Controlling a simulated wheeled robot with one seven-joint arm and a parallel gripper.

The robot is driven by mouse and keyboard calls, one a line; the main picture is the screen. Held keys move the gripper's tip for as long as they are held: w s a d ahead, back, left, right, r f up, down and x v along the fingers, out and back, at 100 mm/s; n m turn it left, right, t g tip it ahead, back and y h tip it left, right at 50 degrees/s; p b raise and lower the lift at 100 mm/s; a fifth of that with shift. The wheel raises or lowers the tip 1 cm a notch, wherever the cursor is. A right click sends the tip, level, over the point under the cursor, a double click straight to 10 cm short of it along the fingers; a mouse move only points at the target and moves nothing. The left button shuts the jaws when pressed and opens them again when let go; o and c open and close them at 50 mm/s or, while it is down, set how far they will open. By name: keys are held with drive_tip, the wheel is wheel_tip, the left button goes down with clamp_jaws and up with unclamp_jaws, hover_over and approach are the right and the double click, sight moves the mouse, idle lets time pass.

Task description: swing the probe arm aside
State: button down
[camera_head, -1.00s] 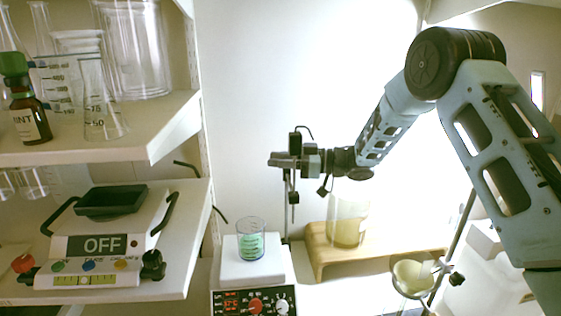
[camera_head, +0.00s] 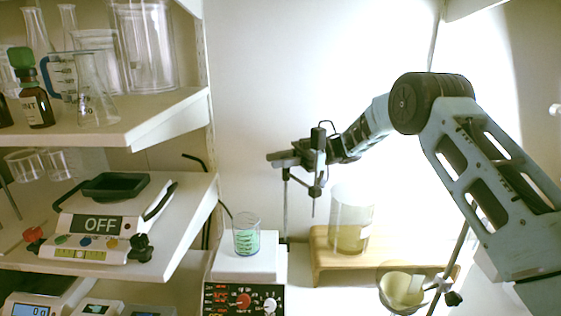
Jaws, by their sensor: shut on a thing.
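The probe arm (camera_head: 285,158) is a dark bar on top of a thin upright stand rod (camera_head: 286,205) behind the hotplate. At its right end is a dark block with a cable, and a thin probe (camera_head: 314,206) hangs down from it. My gripper (camera_head: 327,153) reaches in from the right and is shut on the probe arm near this block; its fingertips are partly hidden. The white hotplate (camera_head: 240,268) carries a small beaker (camera_head: 246,238) with green contents. The probe hangs to the right of the beaker in the picture, not over it.
A wooden stand (camera_head: 385,270) with a large jar (camera_head: 351,222) of yellowish liquid is behind and right. A round flask (camera_head: 402,288) is clamped to a slanted rod in front of it.

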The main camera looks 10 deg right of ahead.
drive_tip(key=shift+r, duration=0.1)
idle(0.3)
drive_tip(key=c, duration=1.1)
unclamp_jaws()
drive_tip(key=shift+o, duration=0.2)
wheel_tip(320, 180, up, 10)
drive_tip(key=b, duration=0.2)
